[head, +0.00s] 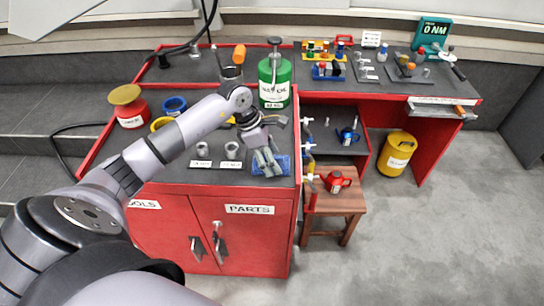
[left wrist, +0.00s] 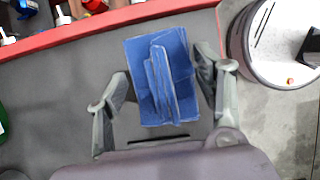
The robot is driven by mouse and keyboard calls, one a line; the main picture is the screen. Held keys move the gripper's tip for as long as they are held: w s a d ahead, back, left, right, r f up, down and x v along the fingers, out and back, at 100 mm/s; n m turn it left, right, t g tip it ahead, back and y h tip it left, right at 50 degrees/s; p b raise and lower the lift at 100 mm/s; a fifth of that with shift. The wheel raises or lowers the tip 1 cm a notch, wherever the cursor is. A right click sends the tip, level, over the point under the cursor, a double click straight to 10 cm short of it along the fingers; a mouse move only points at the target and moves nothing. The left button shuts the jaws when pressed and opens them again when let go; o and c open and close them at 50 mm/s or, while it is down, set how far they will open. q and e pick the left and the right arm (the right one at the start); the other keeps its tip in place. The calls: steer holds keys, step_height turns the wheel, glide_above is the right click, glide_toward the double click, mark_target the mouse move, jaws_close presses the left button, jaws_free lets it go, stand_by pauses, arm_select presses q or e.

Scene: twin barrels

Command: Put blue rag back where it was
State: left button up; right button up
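The blue rag (head: 284,164) lies folded on the dark top of the red PARTS cabinet, near its right edge. In the left wrist view the rag (left wrist: 178,80) shows as a flat square with a raised fold along its middle. My left gripper (head: 267,163) is above the rag, pointing down at it. In the left wrist view the left gripper (left wrist: 163,72) is open, with one finger on each side of the raised fold. I cannot tell whether the fingers touch the cloth. My right gripper is not in view.
A green oil can (head: 274,82) stands behind the left gripper. Two small metal parts on labelled plates (head: 216,164) sit left of the rag. A yellow barrel (head: 396,153) is on the floor.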

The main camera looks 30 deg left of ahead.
arm_select(q)
steer(key=shift+o, duration=1)
steer(key=shift+r, duration=0.15)
steer(key=b+v, duration=0.1)
steer(key=v, duration=1.1)
